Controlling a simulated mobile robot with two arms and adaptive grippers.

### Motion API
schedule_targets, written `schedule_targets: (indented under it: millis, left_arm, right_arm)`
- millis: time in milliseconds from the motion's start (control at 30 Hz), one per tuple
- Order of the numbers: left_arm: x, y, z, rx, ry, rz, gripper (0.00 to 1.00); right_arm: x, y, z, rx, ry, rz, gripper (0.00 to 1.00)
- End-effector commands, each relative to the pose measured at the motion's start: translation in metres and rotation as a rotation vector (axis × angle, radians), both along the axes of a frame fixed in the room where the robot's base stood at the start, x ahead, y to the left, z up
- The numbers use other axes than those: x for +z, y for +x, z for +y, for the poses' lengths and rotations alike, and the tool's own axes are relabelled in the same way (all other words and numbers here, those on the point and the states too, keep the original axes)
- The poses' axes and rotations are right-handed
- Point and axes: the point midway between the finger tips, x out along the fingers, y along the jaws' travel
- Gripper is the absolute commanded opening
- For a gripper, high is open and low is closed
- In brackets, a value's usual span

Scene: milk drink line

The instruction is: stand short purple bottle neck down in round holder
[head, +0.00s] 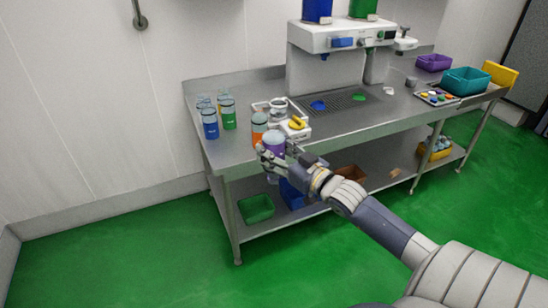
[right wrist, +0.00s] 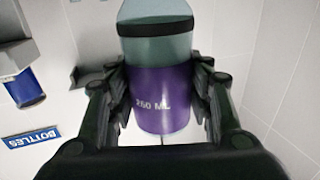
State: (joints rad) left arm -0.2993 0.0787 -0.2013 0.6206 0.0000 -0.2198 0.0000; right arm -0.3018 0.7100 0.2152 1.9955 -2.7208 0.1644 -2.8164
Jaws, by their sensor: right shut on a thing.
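My right gripper (head: 274,158) is shut on the short purple bottle (head: 273,141) and holds it at the table's front edge. The bottle is roughly upright in the head view, its grey part up. In the right wrist view the fingers grip the sides of its purple band (right wrist: 162,100), marked "250 ML", under a black ring and a grey-green part cut off by the top edge. A small pale round piece (head: 278,104) stands on the table behind; I cannot tell whether it is the round holder. My left gripper is not in view.
An orange bottle (head: 259,126) stands just behind the held bottle. Blue bottles (head: 210,124) and green bottles (head: 229,115) stand at the left. A white device with a yellow part (head: 297,122) is close on the right. The steel table (head: 350,125) has bare room farther right.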

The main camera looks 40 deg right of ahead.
Motion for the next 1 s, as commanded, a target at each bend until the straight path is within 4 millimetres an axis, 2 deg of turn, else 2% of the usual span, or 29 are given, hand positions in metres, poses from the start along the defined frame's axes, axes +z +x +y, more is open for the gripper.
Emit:
schedule_targets:
  millis: [200, 367, 533, 700, 1000]
  left_arm:
    - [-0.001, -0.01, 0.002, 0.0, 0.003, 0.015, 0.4]
    - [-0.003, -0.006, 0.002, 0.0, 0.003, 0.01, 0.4]
    - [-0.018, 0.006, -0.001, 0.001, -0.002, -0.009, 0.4]
    - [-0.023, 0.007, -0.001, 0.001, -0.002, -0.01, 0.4]
    - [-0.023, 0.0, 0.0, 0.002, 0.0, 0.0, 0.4]
  right_arm:
    - [0.001, 0.001, -0.001, 0.0, -0.001, 0.0, 0.33]
    - [0.0, 0.001, -0.001, 0.0, 0.016, 0.0, 0.33]
    - [-0.003, 0.001, -0.001, 0.0, 0.269, 0.015, 0.33]
    - [0.0, 0.001, -0.001, 0.001, 0.495, 0.032, 0.33]
    - [0.001, 0.001, -0.001, 0.001, 0.533, 0.036, 0.33]
